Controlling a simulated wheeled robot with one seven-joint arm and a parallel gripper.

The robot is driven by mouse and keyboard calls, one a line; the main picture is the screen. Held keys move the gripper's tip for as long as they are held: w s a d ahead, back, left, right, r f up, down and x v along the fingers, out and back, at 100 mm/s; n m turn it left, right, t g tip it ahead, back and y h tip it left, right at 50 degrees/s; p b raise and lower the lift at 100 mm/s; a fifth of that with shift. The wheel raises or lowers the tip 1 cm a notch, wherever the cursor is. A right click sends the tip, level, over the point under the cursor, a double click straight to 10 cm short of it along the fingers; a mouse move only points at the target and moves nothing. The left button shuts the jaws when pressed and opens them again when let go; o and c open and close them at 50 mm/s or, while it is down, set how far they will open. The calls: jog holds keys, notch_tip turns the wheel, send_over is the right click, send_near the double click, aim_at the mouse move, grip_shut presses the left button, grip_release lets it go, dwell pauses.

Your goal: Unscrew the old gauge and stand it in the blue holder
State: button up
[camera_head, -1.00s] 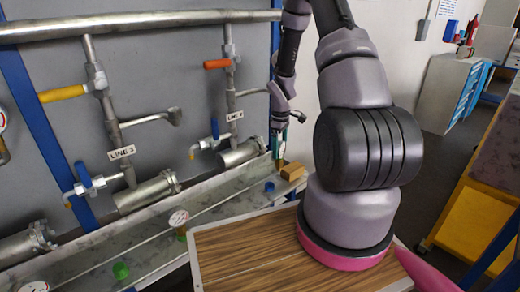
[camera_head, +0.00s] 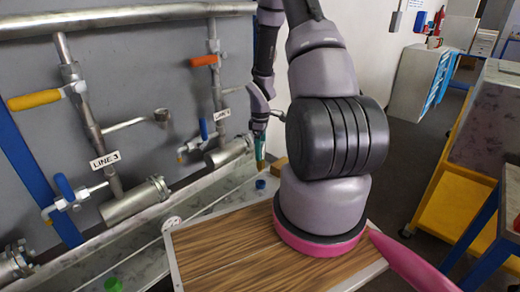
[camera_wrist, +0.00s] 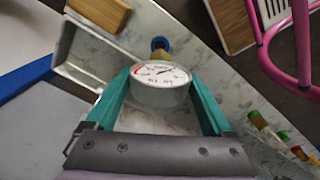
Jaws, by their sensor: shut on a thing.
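My gripper (camera_wrist: 163,100) has teal fingers shut on a round gauge (camera_wrist: 160,82) with a white dial and a red mark. The dial faces the wrist camera, and a brass stem shows beyond it. The blue holder (camera_wrist: 160,42) appears just past the stem in the wrist view; I cannot tell whether they touch. In the head view, my gripper (camera_head: 260,153) is above the small blue holder (camera_head: 260,184) on the ledge. The held gauge is not clear there.
A wooden block (camera_head: 280,167) sits right beside the blue holder. Another gauge (camera_head: 171,223) and a green cup (camera_head: 113,285) stand further left along the ledge. Pipes with valves line the wall, including LINE 3 (camera_head: 105,161). A wood-topped surface (camera_head: 220,250) lies in front.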

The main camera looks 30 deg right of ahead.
aim_at(261, 165)
jog(key=shift+f, duration=0.1)
jog(key=shift+f, duration=2.4)
jog(key=shift+f, duration=0.1)
jog(key=shift+f, duration=1.15)
jog(key=o, duration=1.5)
jog(key=shift+c, duration=0.2)
notch_tip(261, 165, up, 11)
jog(key=shift+f, duration=0.15)
